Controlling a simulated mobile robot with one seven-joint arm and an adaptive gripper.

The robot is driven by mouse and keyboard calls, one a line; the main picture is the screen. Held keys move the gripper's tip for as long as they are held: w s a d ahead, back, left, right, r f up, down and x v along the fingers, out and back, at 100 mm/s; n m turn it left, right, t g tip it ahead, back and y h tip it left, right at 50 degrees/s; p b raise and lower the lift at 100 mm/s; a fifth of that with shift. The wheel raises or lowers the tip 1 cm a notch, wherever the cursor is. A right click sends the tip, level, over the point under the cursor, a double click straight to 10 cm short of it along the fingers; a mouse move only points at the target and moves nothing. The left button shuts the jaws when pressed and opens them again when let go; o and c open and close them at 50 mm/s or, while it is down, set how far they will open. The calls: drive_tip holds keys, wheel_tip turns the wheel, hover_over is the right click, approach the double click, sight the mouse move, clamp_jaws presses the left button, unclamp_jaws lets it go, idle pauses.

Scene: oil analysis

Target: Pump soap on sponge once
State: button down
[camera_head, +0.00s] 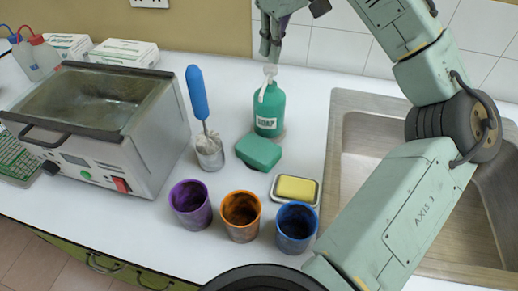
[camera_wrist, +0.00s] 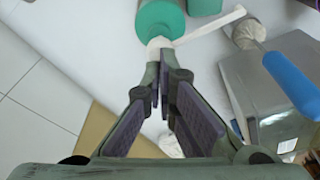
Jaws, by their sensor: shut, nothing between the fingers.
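The green soap bottle (camera_head: 269,112), labelled SOAP, stands upright on the counter with a white pump head (camera_head: 270,70) on top. A green sponge-like block (camera_head: 258,152) lies on the counter just in front of the bottle, below the pump's spout. My gripper (camera_head: 268,54) is shut and empty, pointing down directly over the pump head. In the wrist view, the closed fingertips (camera_wrist: 163,60) are at the pump head (camera_wrist: 160,43), with the spout (camera_wrist: 215,26) reaching toward the right. I cannot tell whether they touch it.
A yellow bar (camera_head: 296,189) lies on a small dish. Purple (camera_head: 190,205), orange (camera_head: 240,216) and blue (camera_head: 296,228) cups stand in front. A blue-handled brush (camera_head: 197,92) stands in a holder left of the bottle. A bath machine (camera_head: 100,165) is left, a sink (camera_head: 345,100) right.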

drive_tip(key=shift+r, duration=0.1)
idle(0.4)
wheel_tip(320, 180, up, 6)
drive_tip(key=shift+f, duration=0.1)
idle(0.4)
idle(0.5)
